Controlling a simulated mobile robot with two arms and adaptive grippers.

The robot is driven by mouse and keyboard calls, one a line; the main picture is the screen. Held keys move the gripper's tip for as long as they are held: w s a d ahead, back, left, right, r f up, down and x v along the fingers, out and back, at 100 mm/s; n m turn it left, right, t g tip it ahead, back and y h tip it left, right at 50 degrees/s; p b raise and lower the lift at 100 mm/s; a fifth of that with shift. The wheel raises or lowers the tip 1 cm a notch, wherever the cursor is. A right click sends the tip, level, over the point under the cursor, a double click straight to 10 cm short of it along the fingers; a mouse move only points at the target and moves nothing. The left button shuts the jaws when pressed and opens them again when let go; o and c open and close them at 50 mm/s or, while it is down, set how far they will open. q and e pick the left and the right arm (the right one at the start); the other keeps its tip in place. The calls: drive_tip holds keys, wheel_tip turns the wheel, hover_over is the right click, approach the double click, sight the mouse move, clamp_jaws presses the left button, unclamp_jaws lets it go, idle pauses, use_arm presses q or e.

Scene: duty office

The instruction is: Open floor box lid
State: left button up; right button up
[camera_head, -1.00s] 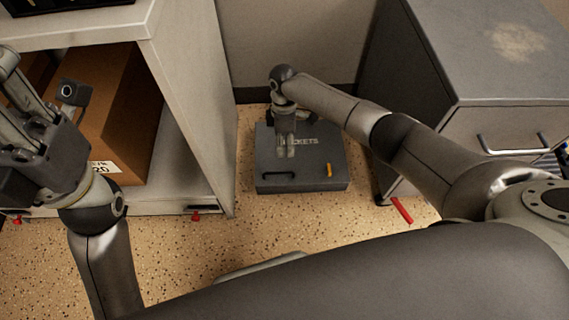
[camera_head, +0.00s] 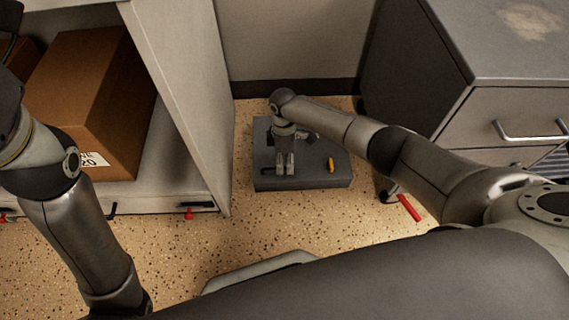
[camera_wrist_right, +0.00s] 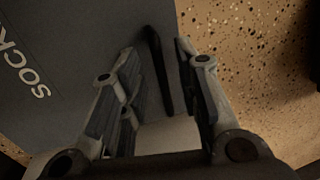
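The floor box (camera_head: 312,178) is a low dark grey box on the floor, its lid down flat. White lettering, of which "SOCK" shows in the right wrist view, marks the lid (camera_wrist_right: 60,45). A black bar handle (camera_wrist_right: 158,70) lies near the lid's edge. My right gripper (camera_head: 285,170) points down over the front left of the lid. In the right wrist view its fingers (camera_wrist_right: 155,55) are apart, with the handle between them; contact cannot be told. My left gripper is at the left edge of the head view, mostly cut off.
A grey shelf unit (camera_head: 185,90) with a cardboard box (camera_head: 95,95) stands left. A grey drawer cabinet (camera_head: 430,75) stands right, with a red piece (camera_head: 409,208) at its foot. Speckled floor (camera_head: 280,220) in front is clear.

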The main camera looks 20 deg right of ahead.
drive_tip(key=shift+f, duration=0.1)
clamp_jaws()
idle(0.5)
